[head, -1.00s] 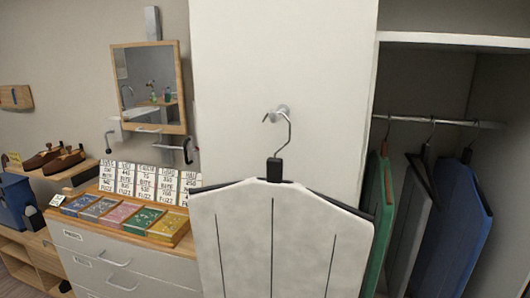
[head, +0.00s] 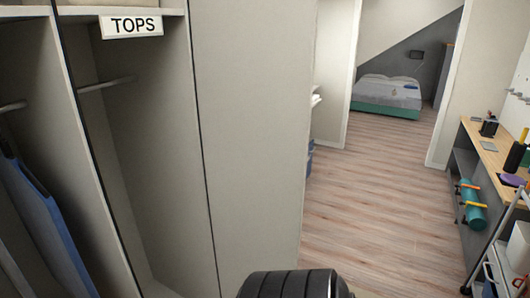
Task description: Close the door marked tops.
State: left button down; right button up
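A white sign reading TOPS (head: 131,25) sits at the upper front of an open wardrobe compartment in the head view. Inside the compartment are a bare-looking stretch of metal rail (head: 105,83) and a grey back wall. A tall pale panel (head: 255,130) stands directly right of the opening. I cannot tell whether it is the door or the wardrobe's side. Neither of my grippers is in view. A black ribbed part at the bottom edge seems to be mine.
A blue garment (head: 48,225) hangs at the lower left. Clear wooden floor (head: 365,200) runs right of the panel toward a bed (head: 390,95) beyond an opening. A wooden-topped desk (head: 495,160) and a metal-framed cart (head: 505,250) stand at the right.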

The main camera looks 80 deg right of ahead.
aim_at(254, 60)
jog(key=k+l, duration=0.1)
jog(key=l, duration=0.4)
jog(key=k+l, duration=0.1)
jog(key=l, duration=0.4)
jog(key=k+l, duration=0.1)
jog(key=l, duration=0.4)
jog(key=k+l, duration=0.1)
jog(key=l, duration=0.4)
jog(key=k+l, duration=0.1)
jog(key=l, duration=0.4)
jog(key=k+l, duration=0.1)
jog(key=l, duration=0.4)
jog(key=k+l, duration=0.1)
jog(key=l, duration=0.35)
jog(key=k+l, duration=0.1)
jog(key=l, duration=0.4)
